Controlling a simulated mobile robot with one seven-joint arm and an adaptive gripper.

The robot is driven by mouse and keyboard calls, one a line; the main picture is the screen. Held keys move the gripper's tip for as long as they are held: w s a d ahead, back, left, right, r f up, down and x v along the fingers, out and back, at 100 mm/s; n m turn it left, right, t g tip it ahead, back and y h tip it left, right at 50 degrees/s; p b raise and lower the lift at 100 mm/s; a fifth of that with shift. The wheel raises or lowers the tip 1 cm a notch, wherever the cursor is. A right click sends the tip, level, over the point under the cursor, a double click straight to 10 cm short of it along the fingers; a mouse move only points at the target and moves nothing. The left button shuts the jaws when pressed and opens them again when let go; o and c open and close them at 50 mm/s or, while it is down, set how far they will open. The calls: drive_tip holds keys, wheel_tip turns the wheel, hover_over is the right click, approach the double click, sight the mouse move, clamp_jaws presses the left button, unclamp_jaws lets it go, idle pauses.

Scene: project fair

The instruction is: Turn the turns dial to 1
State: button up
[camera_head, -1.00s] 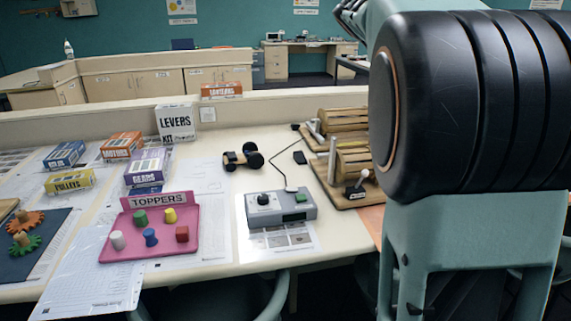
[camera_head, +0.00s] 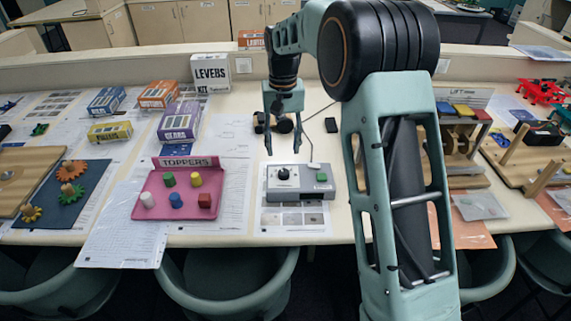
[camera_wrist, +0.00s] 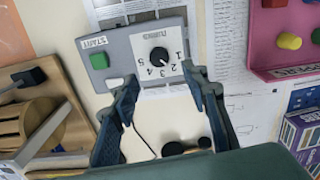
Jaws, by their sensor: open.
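The turns dial is a black round knob (camera_head: 284,173) on the left of a grey control box (camera_head: 300,192). In the wrist view the dial (camera_wrist: 159,56) sits on a white plate marked TURNS with numbers 1 to 5, seen upside down. Where its pointer stands is too small to tell surely. My gripper (camera_head: 283,147) is open and empty, pointing down above and just behind the dial. In the wrist view its fingers (camera_wrist: 160,82) are spread to either side, apart from the knob.
A green START button (camera_head: 321,177) is on the box's right. The pink TOPPERS tray (camera_head: 150,208) with coloured pegs stands left. A black wheeled thing (camera_head: 283,125) lies behind my gripper. A wooden apparatus (camera_head: 460,180) stands right, behind my arm.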

sight(284, 172)
wheel_tip(284, 172, down, 9)
drive_tip(key=shift+d+p, duration=0.1)
drive_tip(key=shift+p, duration=0.3)
drive_tip(key=shift+c, duration=0.7)
clamp_jaws()
